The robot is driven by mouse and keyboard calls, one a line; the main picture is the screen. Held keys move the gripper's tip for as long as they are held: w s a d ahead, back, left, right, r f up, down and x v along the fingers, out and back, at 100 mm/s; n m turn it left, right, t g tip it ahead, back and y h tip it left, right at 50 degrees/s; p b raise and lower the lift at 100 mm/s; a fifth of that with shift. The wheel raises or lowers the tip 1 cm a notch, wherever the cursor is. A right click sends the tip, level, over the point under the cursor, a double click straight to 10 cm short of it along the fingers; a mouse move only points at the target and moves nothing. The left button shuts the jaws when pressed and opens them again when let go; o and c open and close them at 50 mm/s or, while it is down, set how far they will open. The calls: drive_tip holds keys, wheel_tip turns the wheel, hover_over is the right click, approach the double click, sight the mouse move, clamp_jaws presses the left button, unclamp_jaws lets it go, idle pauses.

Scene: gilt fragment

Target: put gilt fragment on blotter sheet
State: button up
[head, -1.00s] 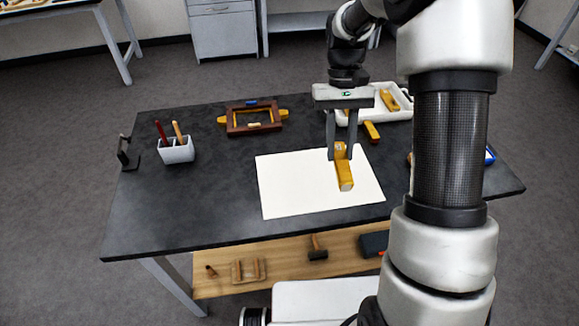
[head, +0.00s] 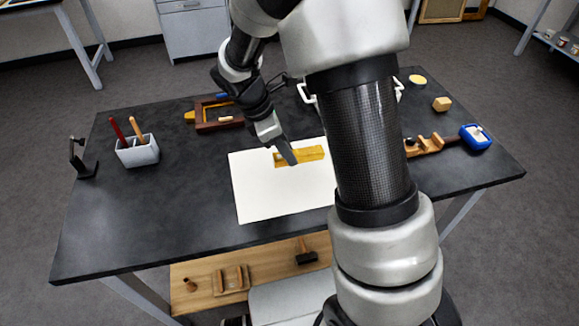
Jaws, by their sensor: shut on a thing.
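The gilt fragment (head: 312,153) is a yellow-gold bar over the upper part of the white blotter sheet (head: 262,200). My gripper (head: 290,158) points down at the left part of the fragment and is shut on it. The fragment lies roughly left to right in the head view. It is on the sheet or very close above it; I cannot tell which. My arm hides the right side of the sheet.
A white holder (head: 137,151) with two tools and a dark stand (head: 82,156) are at the left. A brown frame (head: 217,126) lies behind the sheet. A blue container (head: 475,138), a wooden piece (head: 425,146) and a yellow block (head: 441,104) are at the right. The front left tabletop is clear.

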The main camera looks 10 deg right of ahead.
sight(287, 164)
drive_tip(key=shift+f+b, duration=0.3)
drive_tip(key=shift+f, duration=2.1)
drive_tip(key=shift+f, duration=0.1)
drive_tip(key=o, duration=1.1)
drive_tip(key=shift+c, duration=0.2)
drive_tip(key=p+v, duration=0.2)
drive_tip(key=v, duration=1)
drive_tip(key=s+d+r+m+t+y, duration=0.2)
drive_tip(key=s+r+m, duration=0.5)
drive_tip(key=s+m, duration=0.2)
drive_tip(key=s+d+r+m+t+y, duration=0.2)
drive_tip(key=s+d+r+m+t, duration=0.1)
drive_tip(key=s+r+m, duration=0.5)
drive_tip(key=shift+s+r+m+t+y, duration=0.3)
drive_tip(key=shift+s+m, duration=0.3)
drive_tip(key=shift+s, duration=0.6)
